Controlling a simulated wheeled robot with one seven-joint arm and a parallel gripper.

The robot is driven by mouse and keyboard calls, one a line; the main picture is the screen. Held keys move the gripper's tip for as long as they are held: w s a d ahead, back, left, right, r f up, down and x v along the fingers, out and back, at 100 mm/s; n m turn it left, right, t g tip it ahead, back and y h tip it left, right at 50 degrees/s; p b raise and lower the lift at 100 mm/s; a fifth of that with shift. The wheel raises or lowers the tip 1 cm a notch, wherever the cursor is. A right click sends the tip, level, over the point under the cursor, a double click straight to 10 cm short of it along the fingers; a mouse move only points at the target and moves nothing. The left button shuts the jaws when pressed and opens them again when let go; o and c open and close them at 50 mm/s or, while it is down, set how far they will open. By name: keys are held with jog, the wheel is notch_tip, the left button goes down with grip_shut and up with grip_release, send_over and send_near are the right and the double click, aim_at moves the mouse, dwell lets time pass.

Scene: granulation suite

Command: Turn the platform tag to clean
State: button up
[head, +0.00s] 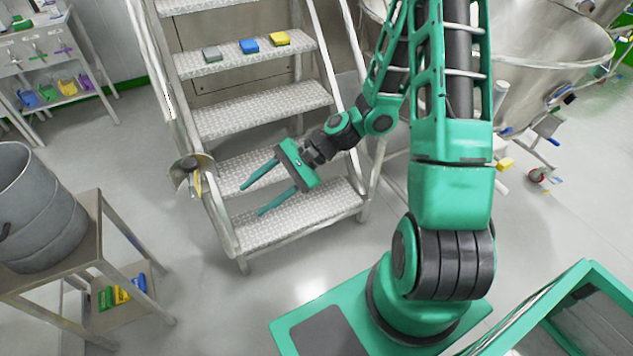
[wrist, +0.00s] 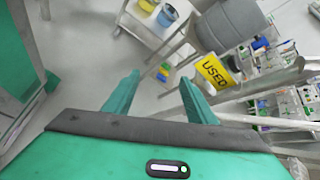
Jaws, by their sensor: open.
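The platform tag (wrist: 213,72) shows a yellow face with the word USED, tilted in the wrist view, just beyond the tip of my right-hand finger. In the head view the tag (head: 197,183) is a thin yellow strip, nearly edge-on, below a round metal piece (head: 188,166) on the left rail of the steel step platform (head: 262,118). My gripper (head: 251,200) is open and empty in front of the lower steps, to the right of the tag and apart from it. Its two fingers (wrist: 160,77) point toward the tag's side. The tag's other face is hidden.
Grey, blue and yellow blocks (head: 249,46) lie on an upper step. A grey drum (head: 38,210) stands on a steel table at the left. A large steel hopper (head: 545,50) is at the right. Floor between table and steps is clear.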

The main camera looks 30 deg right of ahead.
jog(key=s+d+r+n+h, duration=0.1)
jog(key=s+d+n+h, duration=0.1)
jog(key=d, duration=0.4)
jog(key=s+d+r+n+g+h, duration=0.1)
jog(key=s+d+n+h, duration=0.2)
jog(key=d, duration=0.4)
jog(key=shift+s+r+g+h, duration=0.3)
jog(key=shift+s+h, duration=0.15)
jog(key=shift+h, duration=0.25)
jog(key=shift+d, duration=0.1)
